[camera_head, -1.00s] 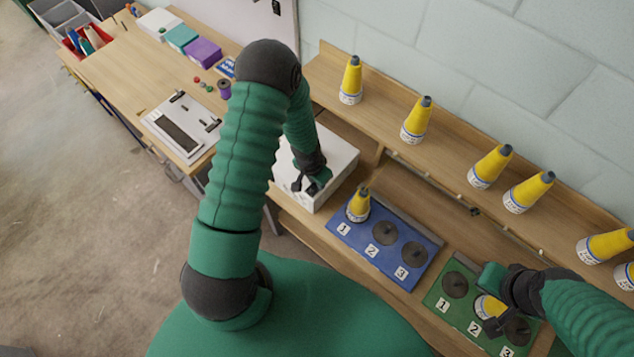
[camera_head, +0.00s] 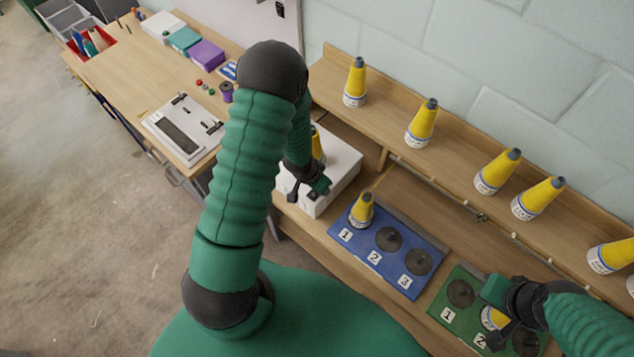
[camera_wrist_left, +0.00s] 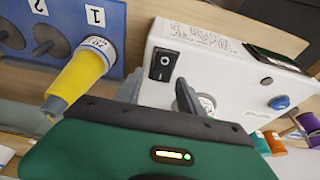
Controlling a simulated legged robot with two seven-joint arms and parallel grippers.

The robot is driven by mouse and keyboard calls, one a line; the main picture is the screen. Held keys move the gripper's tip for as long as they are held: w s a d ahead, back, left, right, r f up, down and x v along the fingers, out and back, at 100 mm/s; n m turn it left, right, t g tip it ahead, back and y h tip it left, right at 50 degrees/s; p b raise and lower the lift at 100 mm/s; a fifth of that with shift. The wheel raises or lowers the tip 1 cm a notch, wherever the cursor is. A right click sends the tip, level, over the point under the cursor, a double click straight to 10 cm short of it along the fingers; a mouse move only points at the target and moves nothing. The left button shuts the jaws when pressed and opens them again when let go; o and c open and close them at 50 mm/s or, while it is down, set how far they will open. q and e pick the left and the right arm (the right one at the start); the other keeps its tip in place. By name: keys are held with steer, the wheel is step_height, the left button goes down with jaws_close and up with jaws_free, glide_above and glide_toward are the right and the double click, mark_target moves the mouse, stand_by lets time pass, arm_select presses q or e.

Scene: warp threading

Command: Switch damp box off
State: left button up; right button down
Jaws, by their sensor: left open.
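The white damp box (camera_head: 343,166) stands on the bench left of the blue board. In the left wrist view the box (camera_wrist_left: 225,85) shows a black rocker switch (camera_wrist_left: 163,65) on its front face; I cannot tell which side is pressed. My left gripper (camera_head: 306,191) is at the front of the box. Its two fingers are apart and empty in the left wrist view (camera_wrist_left: 158,94), one on each side below the switch. My right gripper (camera_head: 496,313) is around a yellow cone (camera_head: 491,318) on the green board (camera_head: 440,297); whether it grips is unclear.
A yellow cone (camera_head: 317,147) shows at the damp box, partly behind my left arm. The blue board (camera_head: 398,276) holds another cone (camera_head: 361,212) at position 1. Several yellow cones stand on the shelf (camera_head: 388,120) behind. A blue knob (camera_wrist_left: 279,103) is on the box front.

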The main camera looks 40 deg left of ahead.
arm_select(q)
steer(key=p+v, duration=0.1)
steer(key=v, duration=0.6)
steer(key=shift+w+a+r, duration=0.1)
steer(key=shift+a+r, duration=0.05)
steer(key=shift+r, duration=0.05)
step_height(320, 180, up, 9)
steer(key=p, duration=0.4)
glide_above(313, 193)
steer(key=s, duration=0.3)
steer(key=shift+w+f, duration=0.1)
